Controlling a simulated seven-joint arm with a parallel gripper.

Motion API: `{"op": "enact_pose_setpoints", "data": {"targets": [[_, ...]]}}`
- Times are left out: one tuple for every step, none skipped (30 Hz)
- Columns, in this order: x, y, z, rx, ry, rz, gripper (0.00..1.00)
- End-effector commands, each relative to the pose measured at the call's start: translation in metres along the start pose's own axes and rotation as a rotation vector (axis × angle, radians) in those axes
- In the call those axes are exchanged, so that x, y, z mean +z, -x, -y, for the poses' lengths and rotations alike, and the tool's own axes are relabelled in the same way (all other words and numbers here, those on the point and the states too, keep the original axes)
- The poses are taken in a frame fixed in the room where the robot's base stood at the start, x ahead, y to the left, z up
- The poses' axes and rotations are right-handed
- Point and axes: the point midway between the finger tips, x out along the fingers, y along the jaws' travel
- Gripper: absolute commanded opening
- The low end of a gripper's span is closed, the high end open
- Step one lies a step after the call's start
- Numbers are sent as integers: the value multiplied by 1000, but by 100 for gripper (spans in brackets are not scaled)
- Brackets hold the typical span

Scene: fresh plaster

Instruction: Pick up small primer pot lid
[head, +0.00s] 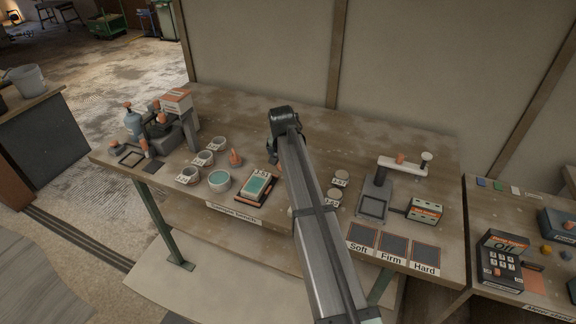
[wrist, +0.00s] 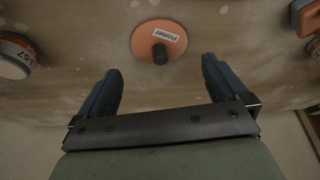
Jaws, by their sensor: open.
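The primer pot lid (wrist: 172,36) is a round orange disc with a white "Primer" label and a dark knob at its middle. In the wrist view it lies flat on the worktable (wrist: 60,100), near the top centre. My gripper (wrist: 163,70) is open and empty, its two dark fingers apart. The lid shows just beyond the fingertips, roughly between their lines, and nothing touches it. In the head view my arm covers this part of the table, so I cannot make out the lid or the fingers for certain there.
A labelled pot (wrist: 14,58) stands left of my fingers, and an orange object (wrist: 306,18) is at the upper right. In the head view, several cups, a teal-filled bowl (head: 219,181) and a boxed tray (head: 257,187) stand left of my arm. A grey stand (head: 376,195) is to the right.

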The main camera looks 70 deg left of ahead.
Motion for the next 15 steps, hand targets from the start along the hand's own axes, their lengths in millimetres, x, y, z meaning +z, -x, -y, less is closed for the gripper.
{"op": "enact_pose_setpoints", "data": {"targets": [[0,-6,0,1,0,1,100],[0,-9,0,1,0,1,100],[1,-14,1,1,0,2,100],[2,-19,1,1,0,2,100],[2,-23,1,1,0,2,100],[2,-29,1,1,0,2,100],[2,-32,1,1,0,1,100],[1,-36,1,1,0,1,100],[2,-40,1,1,0,1,100],[2,-42,1,1,0,1,100],[2,-44,1,1,0,1,100],[2,-45,1,1,0,1,100],[2,-45,1,1,0,1,100],[2,-45,1,1,0,1,100],[2,-45,1,1,0,1,100]]}}
